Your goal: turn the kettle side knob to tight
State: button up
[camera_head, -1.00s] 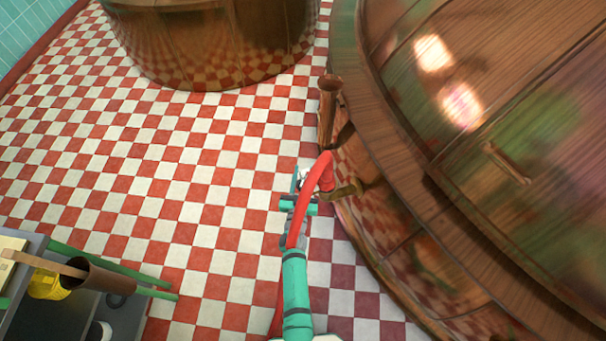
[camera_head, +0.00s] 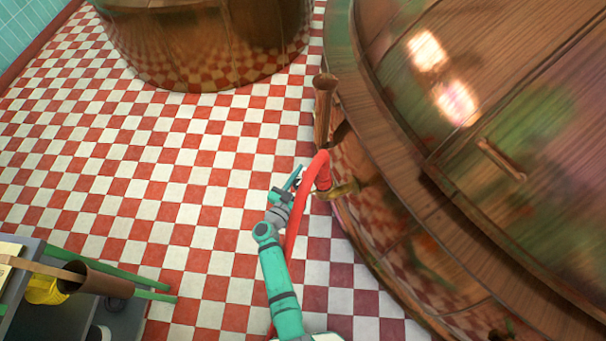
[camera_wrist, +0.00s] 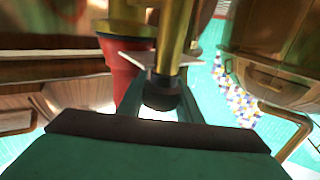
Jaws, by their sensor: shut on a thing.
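The big copper kettle (camera_head: 440,200) fills the right of the head view. A brass side pipe (camera_head: 342,190) sticks out from its wall, with a red hose (camera_head: 310,178) joined at its end. My gripper (camera_head: 295,181) is at this fitting, just left of the hose. In the wrist view the teal fingers reach up to a pale flat piece, seemingly the side knob (camera_wrist: 136,60), and are shut on it. A brass stem with a dark round end (camera_wrist: 160,95) shows between the fingers. The red hose coupling (camera_wrist: 120,82) is close on the left. The fingertip contact is partly hidden.
A copper funnel-like pipe (camera_head: 325,105) stands beside the kettle above the fitting. A second copper vessel (camera_head: 205,50) stands at the back. A grey cart (camera_head: 60,320) with tools is at lower left. The checkered floor (camera_head: 180,190) between is open.

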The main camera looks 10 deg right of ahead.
jog(key=shift+s+m+g+h, duration=0.1)
jog(key=shift+m+g+h, duration=0.2)
jog(key=o, duration=1)
jog(key=shift+o, duration=0.2)
jog(key=shift+d, duration=0.15)
jog(key=shift+f, duration=0.1)
jog(key=shift+n+t+y, duration=0.5)
jog(key=shift+n+y, duration=0.1)
jog(key=shift+y, duration=0.1)
jog(key=shift+w+a+n+t+y, duration=0.15)
jog(key=shift+a+n+t+y, duration=0.2)
jog(key=shift+n+y, duration=0.45)
jog(key=shift+w+a+n+t+y, duration=0.1)
jog(key=shift+a+n+t+y, duration=0.3)
jog(key=shift+y, duration=0.75)
jog(key=shift+w+a+n+t+y, duration=0.15)
jog(key=shift+n+t+y, duration=0.3)
jog(key=shift+n+y, duration=0.45)
jog(key=shift+y, duration=0.55)
